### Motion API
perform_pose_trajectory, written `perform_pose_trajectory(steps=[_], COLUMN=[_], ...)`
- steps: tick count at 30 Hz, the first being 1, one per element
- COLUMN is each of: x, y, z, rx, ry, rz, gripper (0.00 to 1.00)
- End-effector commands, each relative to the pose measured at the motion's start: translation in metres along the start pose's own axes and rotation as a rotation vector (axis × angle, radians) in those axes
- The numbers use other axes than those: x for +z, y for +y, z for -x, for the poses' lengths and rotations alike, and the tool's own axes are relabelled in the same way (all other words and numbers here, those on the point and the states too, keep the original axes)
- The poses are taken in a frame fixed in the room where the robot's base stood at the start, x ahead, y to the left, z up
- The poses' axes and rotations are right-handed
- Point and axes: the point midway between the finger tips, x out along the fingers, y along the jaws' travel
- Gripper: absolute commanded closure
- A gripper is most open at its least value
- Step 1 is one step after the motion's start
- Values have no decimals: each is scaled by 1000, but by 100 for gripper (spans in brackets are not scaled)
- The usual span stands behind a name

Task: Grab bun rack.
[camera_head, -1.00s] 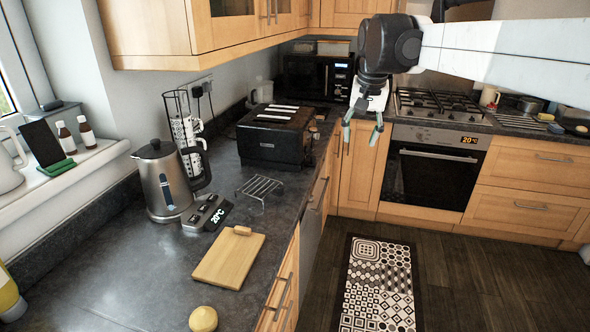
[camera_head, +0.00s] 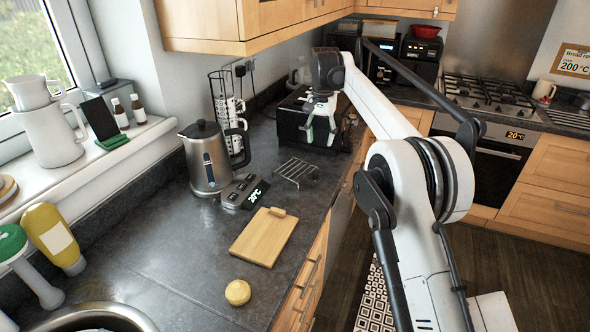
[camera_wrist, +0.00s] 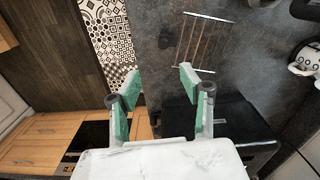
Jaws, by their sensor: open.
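The bun rack, a small silver wire rack (camera_head: 293,172), stands on the dark worktop in front of the black toaster, behind the cutting board. It also shows in the wrist view (camera_wrist: 206,44), upper right of centre, with its bars running lengthwise. My gripper (camera_head: 320,132) is open and empty, pointing down in front of the toaster, beyond the rack and a little to its right. In the wrist view the green-padded fingers (camera_wrist: 160,80) are spread apart. The rack lies ahead of the right finger, not between the fingers or visibly touching them.
The toaster (camera_head: 290,118) is close behind my gripper. A kettle (camera_head: 206,160) and a scale (camera_head: 245,191) stand left of the rack. The cutting board (camera_head: 264,238) and a bun (camera_head: 238,292) lie nearer. The worktop's right edge is close to the rack.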

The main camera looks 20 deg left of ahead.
Motion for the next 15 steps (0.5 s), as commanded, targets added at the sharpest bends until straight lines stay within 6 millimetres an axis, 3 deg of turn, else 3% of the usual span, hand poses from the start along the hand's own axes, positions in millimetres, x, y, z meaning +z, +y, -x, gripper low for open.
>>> perform_pose_trajectory(steps=[15], x=[0], y=[-2], z=[-77], rx=[1], ry=[-2], rz=[1], gripper=[60])
